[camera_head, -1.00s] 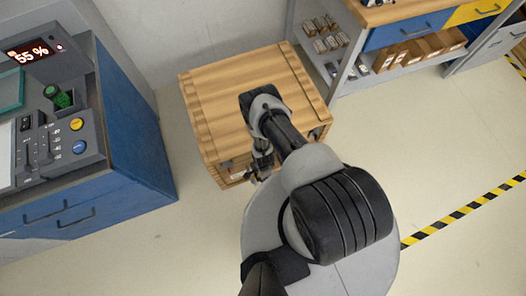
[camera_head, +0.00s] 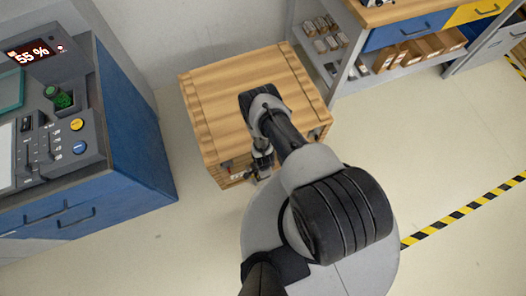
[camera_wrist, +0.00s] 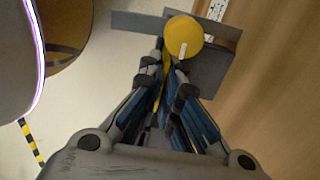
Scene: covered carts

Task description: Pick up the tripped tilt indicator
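In the wrist view, a grey block with a flat plate (camera_wrist: 210,68) is at the side of the wooden crate (camera_wrist: 285,90). A yellow disc (camera_wrist: 183,38) with a pale mark is in front of it. I take these as the tilt indicator; whether it is tripped I cannot tell. My gripper (camera_wrist: 166,70) points at it, its blue-and-black fingers close together just below the disc. A thin yellow strip (camera_wrist: 163,85) shows between the fingers; I cannot tell whether they touch it. In the head view, my gripper (camera_head: 262,165) is at the crate's front side, mostly hidden by my arm.
The wooden crate (camera_head: 205,95) stands on the floor. A blue cabinet (camera_head: 125,120) with a control panel reading 55 % is at left. A shelf bench (camera_head: 350,60) with small boxes is behind right. Open floor (camera_head: 440,140) lies right, with yellow-black tape (camera_head: 460,213).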

